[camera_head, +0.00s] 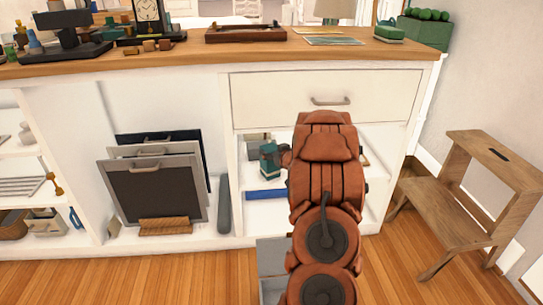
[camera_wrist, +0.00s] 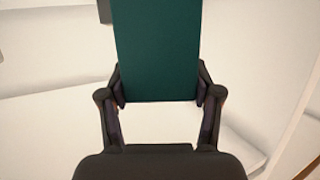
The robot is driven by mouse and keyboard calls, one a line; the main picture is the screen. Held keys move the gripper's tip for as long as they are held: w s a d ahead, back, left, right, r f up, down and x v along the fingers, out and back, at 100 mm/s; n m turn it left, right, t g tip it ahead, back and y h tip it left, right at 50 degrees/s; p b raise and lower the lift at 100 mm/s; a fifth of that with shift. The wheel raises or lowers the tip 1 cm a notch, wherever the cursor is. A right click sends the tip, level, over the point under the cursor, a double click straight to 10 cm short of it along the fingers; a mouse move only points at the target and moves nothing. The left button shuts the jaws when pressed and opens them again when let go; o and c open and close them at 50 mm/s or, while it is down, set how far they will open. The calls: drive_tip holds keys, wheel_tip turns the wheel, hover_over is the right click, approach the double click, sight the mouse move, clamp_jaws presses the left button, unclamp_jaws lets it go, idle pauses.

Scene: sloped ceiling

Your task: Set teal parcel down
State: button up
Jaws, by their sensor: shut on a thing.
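The teal parcel (camera_wrist: 156,50) fills the upper middle of the wrist view as a dark teal block. My gripper (camera_wrist: 160,88) is shut on it, with one black finger against each side. In the head view a small teal block (camera_head: 269,158), which looks like this parcel, shows just left of my reddish-brown arm, in front of the open shelf bay under the drawer. My arm hides most of the gripper there. I cannot tell whether the parcel touches the shelf (camera_head: 262,211).
A blue item (camera_head: 265,194) lies on the lower shelf. The drawer (camera_head: 325,100) above is shut. Framed panels (camera_head: 155,190) lean at left, and a wooden step stool (camera_head: 470,190) stands at right.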

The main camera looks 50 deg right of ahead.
drive_tip(key=o, duration=1.7)
drive_tip(key=shift+s+r, duration=0.2)
drive_tip(key=shift+p+v, duration=2.05)
drive_tip(key=shift+v, duration=3.75)
